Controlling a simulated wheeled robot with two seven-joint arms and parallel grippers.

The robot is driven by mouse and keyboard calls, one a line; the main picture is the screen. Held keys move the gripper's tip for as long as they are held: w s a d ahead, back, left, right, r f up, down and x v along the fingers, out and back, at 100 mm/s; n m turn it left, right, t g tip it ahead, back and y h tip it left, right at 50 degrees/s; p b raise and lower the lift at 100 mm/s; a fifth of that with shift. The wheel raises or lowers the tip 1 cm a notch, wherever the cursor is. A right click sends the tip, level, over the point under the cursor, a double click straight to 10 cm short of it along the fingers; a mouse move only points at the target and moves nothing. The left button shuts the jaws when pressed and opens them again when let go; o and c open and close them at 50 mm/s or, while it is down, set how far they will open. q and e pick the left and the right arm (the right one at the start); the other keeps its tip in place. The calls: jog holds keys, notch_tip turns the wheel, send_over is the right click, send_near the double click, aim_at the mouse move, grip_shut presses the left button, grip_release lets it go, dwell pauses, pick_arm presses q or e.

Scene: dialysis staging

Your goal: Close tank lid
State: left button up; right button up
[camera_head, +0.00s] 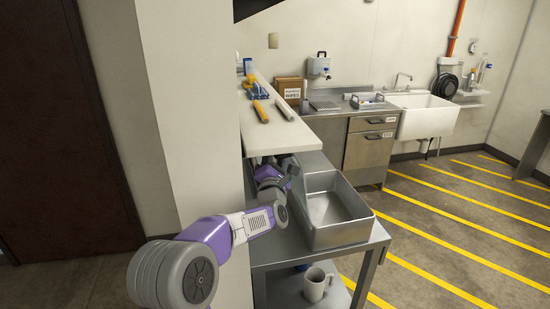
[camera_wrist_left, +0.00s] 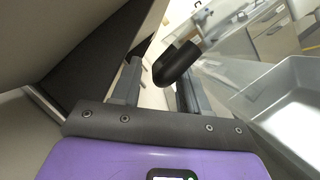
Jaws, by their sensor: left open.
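The tank (camera_head: 318,236) is an open grey metal basin on a steel cart; its inside looks empty. A grey metal panel (camera_head: 313,161), which looks like its raised lid, stands at the tank's far side; its hinge is not clear. My left gripper (camera_head: 291,170) is beside the tank's far left corner, near this panel and partly hidden by my arm. In the left wrist view my left gripper (camera_wrist_left: 160,80) is open. A black rounded handle (camera_wrist_left: 178,62) shows between and just beyond its fingers; contact cannot be told. The tank wall shows at right (camera_wrist_left: 265,115). My right gripper is not in view.
A white shelf (camera_head: 270,140) with yellow and white items juts out just above my left gripper. A wall corner (camera_head: 190,120) stands close to my arm's left. A mug (camera_head: 315,284) sits on the cart's lower shelf. The striped floor at right is clear.

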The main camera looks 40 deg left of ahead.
pick_arm(q)
jog(key=shift+c, duration=0.2)
jog(key=c, duration=0.7)
grip_shut()
